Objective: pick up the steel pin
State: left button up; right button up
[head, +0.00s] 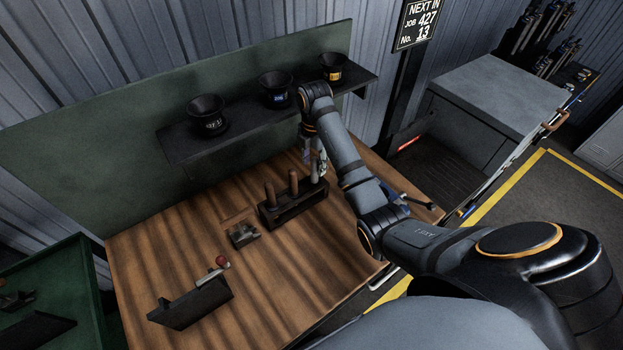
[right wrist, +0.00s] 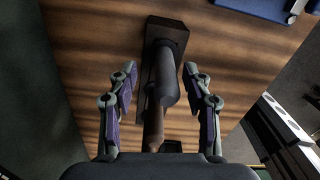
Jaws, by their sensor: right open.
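My right gripper (head: 314,165) is over the right end of a dark rack (head: 290,212) on the wooden table. Two brown pins, one at the left (head: 270,192) and one in the middle (head: 293,182), stand upright in the rack. In the right wrist view my right gripper (right wrist: 161,76) is open, with a finger on each side of a dark grey round-ended pin (right wrist: 165,82), apart from it. This looks like the steel pin, but shade makes its material hard to tell. A brown pin (right wrist: 153,130) shows nearer the palm. My left gripper is not in view.
A small metal block (head: 243,235) and a dark fixture with a red-knobbed lever (head: 195,301) are left of the rack. Several black cups, one at the left (head: 207,115), stand on a dark shelf (head: 250,127) behind. The table's front is clear.

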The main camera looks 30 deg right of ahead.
aim_at(315, 174)
jog(key=shift+s+d+f+b, duration=0.1)
jog(key=shift+s+f+b, duration=0.1)
jog(key=shift+f+b, duration=0.4)
jog(key=shift+s+f+b, duration=0.2)
jog(key=shift+f+b, duration=0.6)
jog(key=shift+f, duration=0.95)
jog(key=shift+w+f, duration=0.15)
jog(key=shift+c, duration=1.8)
jog(key=c, duration=0.4)
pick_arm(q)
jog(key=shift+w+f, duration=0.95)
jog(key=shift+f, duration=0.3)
pick_arm(e)
grip_shut()
